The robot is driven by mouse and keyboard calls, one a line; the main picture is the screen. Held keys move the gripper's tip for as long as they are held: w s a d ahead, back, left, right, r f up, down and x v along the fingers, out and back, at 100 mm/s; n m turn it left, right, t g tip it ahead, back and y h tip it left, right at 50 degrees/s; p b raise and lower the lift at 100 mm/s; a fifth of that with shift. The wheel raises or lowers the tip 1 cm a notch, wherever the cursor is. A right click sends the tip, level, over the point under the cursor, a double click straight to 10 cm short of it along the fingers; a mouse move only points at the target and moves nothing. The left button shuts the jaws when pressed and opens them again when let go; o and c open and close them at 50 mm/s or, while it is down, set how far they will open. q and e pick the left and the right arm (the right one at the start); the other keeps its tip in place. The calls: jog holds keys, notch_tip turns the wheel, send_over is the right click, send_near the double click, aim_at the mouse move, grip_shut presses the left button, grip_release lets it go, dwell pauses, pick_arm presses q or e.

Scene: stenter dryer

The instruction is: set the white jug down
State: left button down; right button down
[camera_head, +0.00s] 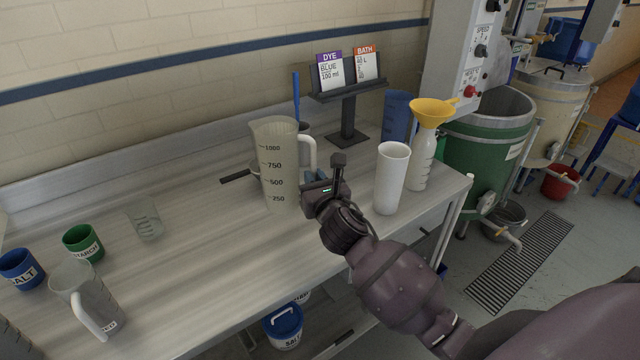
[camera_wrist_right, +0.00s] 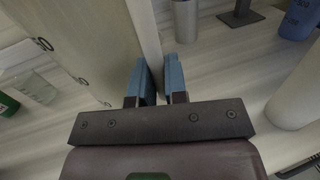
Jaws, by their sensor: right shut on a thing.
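The white jug (camera_head: 277,165) is a tall, translucent measuring jug with dark graduations and a white handle on its right. It is upright over the middle of the bench (camera_head: 215,245); I cannot tell whether its base touches the top. My right gripper (camera_head: 316,180) is shut on the lower part of the handle. In the right wrist view, the blue fingers (camera_wrist_right: 158,82) sit either side of the pale handle (camera_wrist_right: 146,35), and the jug wall (camera_wrist_right: 75,35) fills the upper left. My left gripper is not in view.
A white cylinder (camera_head: 391,180) and a bottle with a yellow funnel (camera_head: 425,150) stand right of the jug. A card stand (camera_head: 348,105) and a pan with a dark handle (camera_head: 238,177) are behind. A clear beaker (camera_head: 146,220), cups and another jug (camera_head: 88,298) stand left.

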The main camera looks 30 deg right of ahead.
jog(key=w+d+r+m+g+h+p, duration=0.1)
jog(key=w+d+r+m+h, duration=0.15)
jog(key=w+d+r, duration=0.35)
jog(key=w+d+r+m+g+h, duration=0.1)
jog(key=w+d+r+h, duration=0.25)
jog(key=d+r, duration=0.4)
jog(key=shift+y, duration=0.3)
jog(key=f+b, duration=0.1)
jog(key=f, duration=0.6)
jog(key=d+f+b, duration=0.1)
jog(key=f+b, duration=0.1)
jog(key=f, duration=0.5)
jog(key=f+b, duration=0.2)
jog(key=f, duration=0.5)
jog(key=shift+w+d+f, duration=0.15)
jog(key=shift+f, duration=0.25)
jog(key=c, duration=1.1)
grip_release()
jog(key=shift+c, duration=0.2)
